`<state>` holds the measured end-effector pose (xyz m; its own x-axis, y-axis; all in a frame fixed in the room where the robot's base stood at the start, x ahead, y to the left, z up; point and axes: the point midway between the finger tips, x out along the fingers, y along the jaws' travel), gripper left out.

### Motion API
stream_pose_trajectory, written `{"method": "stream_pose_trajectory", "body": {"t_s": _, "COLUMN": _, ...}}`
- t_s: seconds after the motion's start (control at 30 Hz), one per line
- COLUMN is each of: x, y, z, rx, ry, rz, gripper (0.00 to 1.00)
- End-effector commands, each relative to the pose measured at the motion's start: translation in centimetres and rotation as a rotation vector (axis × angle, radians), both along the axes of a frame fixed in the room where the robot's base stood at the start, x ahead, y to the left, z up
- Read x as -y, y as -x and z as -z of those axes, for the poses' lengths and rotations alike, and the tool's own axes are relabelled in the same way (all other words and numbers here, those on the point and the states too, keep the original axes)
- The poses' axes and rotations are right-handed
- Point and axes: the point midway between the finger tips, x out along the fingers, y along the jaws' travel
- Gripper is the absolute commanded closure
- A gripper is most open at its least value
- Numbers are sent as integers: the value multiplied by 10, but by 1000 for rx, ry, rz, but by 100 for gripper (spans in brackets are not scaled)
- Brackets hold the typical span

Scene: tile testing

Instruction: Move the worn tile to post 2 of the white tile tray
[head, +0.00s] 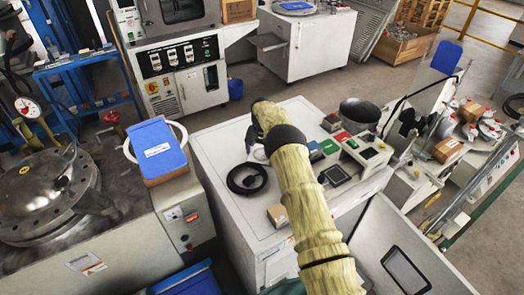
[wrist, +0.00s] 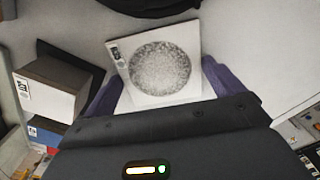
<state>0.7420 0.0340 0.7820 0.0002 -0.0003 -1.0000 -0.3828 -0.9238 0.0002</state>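The worn tile (wrist: 160,70) is a white square with a grey speckled disc and a small dark label at one corner. It shows in the wrist view between the two purple fingers of my gripper (wrist: 163,85). The fingers meet its left and right edges with no visible gap, and its near edge is hidden by the gripper body. In the head view my gripper (head: 257,147) is low over the white bench top (head: 215,150), mostly hidden by my arm. I cannot make out the white tile tray or its post numbers in either view.
Red (head: 343,137) and green (head: 329,146) items and a dark round pot (head: 360,112) stand to the right. A box with a printed label (wrist: 55,85) is left of my gripper.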

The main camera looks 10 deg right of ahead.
Motion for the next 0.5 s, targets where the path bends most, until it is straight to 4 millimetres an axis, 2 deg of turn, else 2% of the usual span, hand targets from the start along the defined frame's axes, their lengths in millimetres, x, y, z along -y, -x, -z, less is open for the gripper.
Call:
{"method": "stream_pose_trajectory", "body": {"t_s": 0.3, "x": 0, "y": 0, "z": -2, "rx": -1, "ry": 0, "rz": 0, "gripper": 0}}
{"method": "stream_pose_trajectory", "body": {"t_s": 0.5, "x": 0, "y": -1, "z": -20, "rx": 2, "ry": 0, "rz": 0, "gripper": 0}}
